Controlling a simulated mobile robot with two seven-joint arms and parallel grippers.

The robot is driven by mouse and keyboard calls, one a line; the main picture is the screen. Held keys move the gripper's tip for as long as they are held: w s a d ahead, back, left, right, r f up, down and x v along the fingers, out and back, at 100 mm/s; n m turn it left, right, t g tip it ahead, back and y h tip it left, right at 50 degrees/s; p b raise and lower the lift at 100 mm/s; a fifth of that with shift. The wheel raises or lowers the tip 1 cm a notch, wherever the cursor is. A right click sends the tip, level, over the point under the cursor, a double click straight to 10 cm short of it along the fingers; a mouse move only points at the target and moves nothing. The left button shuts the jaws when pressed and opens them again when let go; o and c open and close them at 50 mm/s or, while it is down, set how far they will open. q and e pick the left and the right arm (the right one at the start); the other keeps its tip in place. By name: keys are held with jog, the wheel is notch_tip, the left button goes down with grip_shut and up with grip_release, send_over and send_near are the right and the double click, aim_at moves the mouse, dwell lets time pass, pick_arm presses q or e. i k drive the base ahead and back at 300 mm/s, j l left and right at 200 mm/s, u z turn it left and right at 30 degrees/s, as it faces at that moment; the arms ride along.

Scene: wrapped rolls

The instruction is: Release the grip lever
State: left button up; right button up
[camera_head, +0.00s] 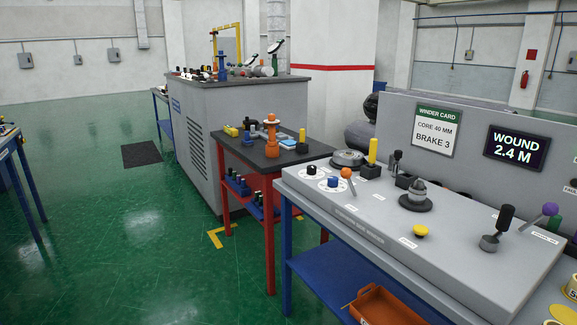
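A grey control panel (365,222) on the right carries several levers. One lever has an orange ball knob (346,173) and leans at the panel's left part. A small black-handled lever (397,156) stands on a dark block at the back. A thick black-handled lever (504,217) stands on a round base at the right. A lever with a purple ball knob (550,209) leans up and right at the far right. The labels beside them are too small to read surely, so I cannot tell which is the grip lever. Neither gripper shows.
A sign reads "BRAKE 3" (434,140); a display reads "WOUND 2.4 M" (516,148). A red-legged table (268,158) stands left; green floor beyond is open.

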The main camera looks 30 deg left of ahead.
aim_at(346, 172)
jog(key=j+u, duration=0.1)
jog(key=u, duration=0.55)
